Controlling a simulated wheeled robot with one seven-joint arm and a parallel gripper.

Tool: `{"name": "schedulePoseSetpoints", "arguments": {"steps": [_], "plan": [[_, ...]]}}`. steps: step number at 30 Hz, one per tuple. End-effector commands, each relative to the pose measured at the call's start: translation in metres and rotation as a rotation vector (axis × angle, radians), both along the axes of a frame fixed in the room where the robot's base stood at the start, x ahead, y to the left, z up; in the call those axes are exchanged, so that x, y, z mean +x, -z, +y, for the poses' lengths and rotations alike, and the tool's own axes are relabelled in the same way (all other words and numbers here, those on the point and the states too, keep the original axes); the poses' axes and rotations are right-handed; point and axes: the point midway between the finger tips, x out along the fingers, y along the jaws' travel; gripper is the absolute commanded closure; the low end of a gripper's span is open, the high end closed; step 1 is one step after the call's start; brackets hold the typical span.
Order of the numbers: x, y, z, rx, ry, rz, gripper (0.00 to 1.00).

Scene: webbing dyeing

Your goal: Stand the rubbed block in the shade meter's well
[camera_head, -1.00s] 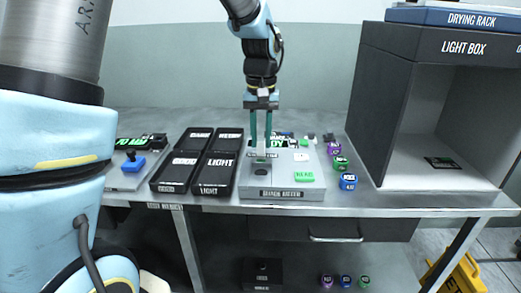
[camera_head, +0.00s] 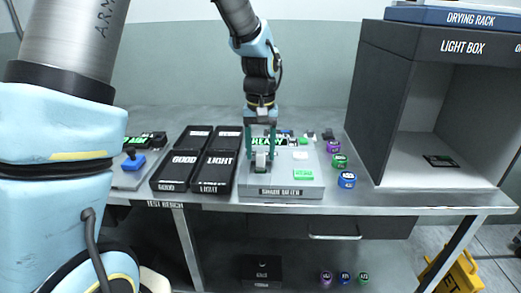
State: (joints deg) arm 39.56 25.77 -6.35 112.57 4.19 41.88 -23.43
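The shade meter (camera_head: 308,188) is a light grey box near the bench's front edge, with a lit green display partly hidden behind my gripper. My gripper (camera_head: 261,155) is over its left part, pointing down. Its two teal fingers stand apart, one on each side of a small grey block (camera_head: 261,160), with what look like narrow gaps. The block looks upright at the meter's well. The well's opening is hidden, so I cannot tell how deep the block sits.
Black trays marked GOOD (camera_head: 182,163) and LIGHT (camera_head: 216,165) lie just left of the meter. Purple, green and blue (camera_head: 347,180) pots stand to its right. The dark light box (camera_head: 405,110) stands farther right, with a small dark item (camera_head: 441,161) inside.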

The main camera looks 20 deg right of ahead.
Motion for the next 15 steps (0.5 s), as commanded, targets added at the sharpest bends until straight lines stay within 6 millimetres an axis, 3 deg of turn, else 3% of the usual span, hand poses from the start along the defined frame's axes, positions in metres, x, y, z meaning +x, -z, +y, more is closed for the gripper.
{"name": "schedulePoseSetpoints", "arguments": {"steps": [9, 15], "plan": [[0.000, -0.006, 0.000, -0.002, 0.000, -0.001, 0.41], [0.001, -0.037, -0.001, -0.005, -0.001, -0.006, 0.41]]}}
